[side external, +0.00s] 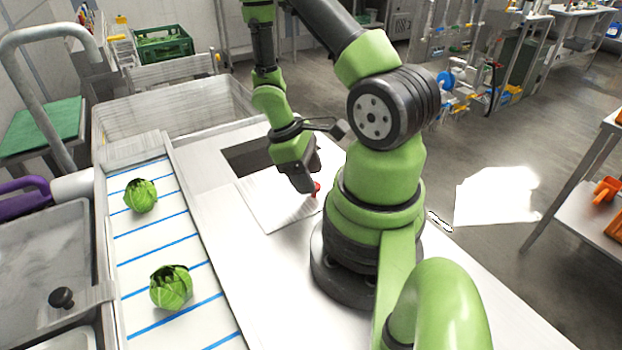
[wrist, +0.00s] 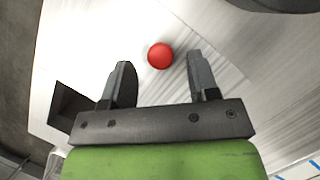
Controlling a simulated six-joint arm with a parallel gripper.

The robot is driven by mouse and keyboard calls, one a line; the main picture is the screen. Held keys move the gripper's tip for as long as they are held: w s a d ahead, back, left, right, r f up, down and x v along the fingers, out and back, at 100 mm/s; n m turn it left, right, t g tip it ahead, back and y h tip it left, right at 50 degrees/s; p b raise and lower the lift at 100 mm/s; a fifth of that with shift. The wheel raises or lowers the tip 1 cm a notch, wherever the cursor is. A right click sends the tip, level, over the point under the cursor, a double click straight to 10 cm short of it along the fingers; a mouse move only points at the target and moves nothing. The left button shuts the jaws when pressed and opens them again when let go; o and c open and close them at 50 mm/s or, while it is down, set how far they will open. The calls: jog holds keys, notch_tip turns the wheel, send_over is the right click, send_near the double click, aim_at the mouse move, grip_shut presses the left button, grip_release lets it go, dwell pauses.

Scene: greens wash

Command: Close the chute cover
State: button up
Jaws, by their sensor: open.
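The chute cover (side external: 268,209) is a flat pale plate lying on the metal worktop. A small red knob (side external: 317,189) stands at its right side, and the knob also shows as a red round top in the wrist view (wrist: 160,56). The chute opening (side external: 248,158) is a dark rectangular hole beside the plate, largely uncovered; a dark part of it shows at the left of the wrist view (wrist: 70,106). My gripper (side external: 306,186) is low over the plate, pointing down. In the wrist view its two fingers are apart, with the knob between and slightly beyond their tips.
A white conveyor with blue stripes (side external: 140,245) runs along the left, carrying two green lettuce heads (side external: 141,195) (side external: 171,287). A clear-walled bin (side external: 180,108) stands behind. A metal sink (side external: 40,255) is at far left. The worktop in front of the plate is clear.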

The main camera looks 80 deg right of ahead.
jog(key=shift+x, duration=0.85)
grip_shut()
jog(key=w+d, duration=1.1)
jog(key=shift+w+d, duration=0.15)
jog(key=shift+w, duration=0.05)
grip_release()
jog(key=shift+r, duration=0.1)
jog(key=v, duration=0.9)
jog(key=shift+r, duration=0.4)
jog(key=shift+w, duration=0.1)
